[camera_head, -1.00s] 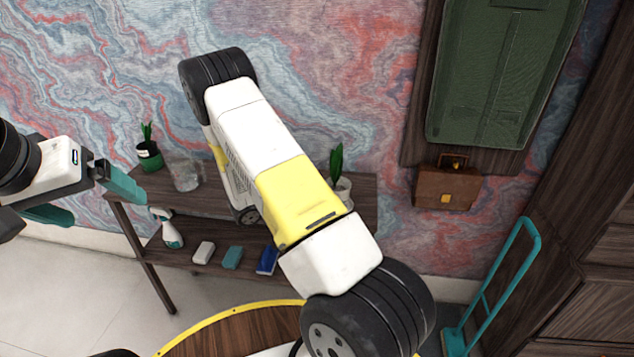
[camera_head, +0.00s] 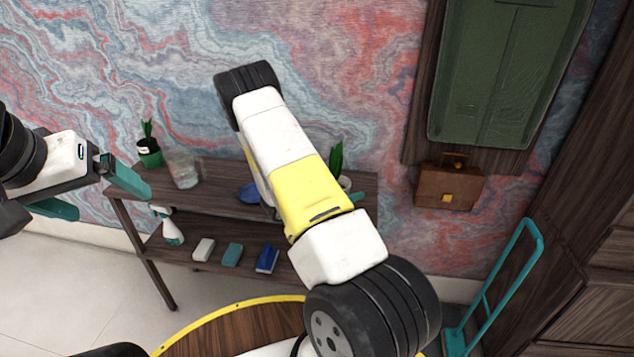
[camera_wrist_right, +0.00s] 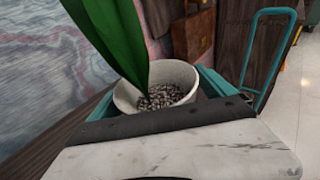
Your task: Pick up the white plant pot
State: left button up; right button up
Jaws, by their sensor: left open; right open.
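The white plant pot (camera_wrist_right: 158,88) fills the middle of the right wrist view, upright, with grey pebbles and a green leaf. In the head view the pot (camera_head: 345,183) shows only in part at the right of the shelf top, behind my right arm. My right gripper (camera_wrist_right: 160,98) is open, with a teal finger on each side of the pot. I cannot tell whether the fingers touch it. In the head view a teal fingertip shows beside the pot, and the rest is hidden. My left gripper (camera_head: 95,195) is open and empty at the left.
The dark wooden shelf (camera_head: 220,203) also holds a green potted plant (camera_head: 149,158), a glass (camera_head: 184,171) and a blue item (camera_head: 248,194). A spray bottle (camera_head: 172,228) and several sponge-like blocks are below. A teal hand truck (camera_head: 500,278) stands right.

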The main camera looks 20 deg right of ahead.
jog(key=c, duration=1.9)
jog(key=shift+r, duration=0.1)
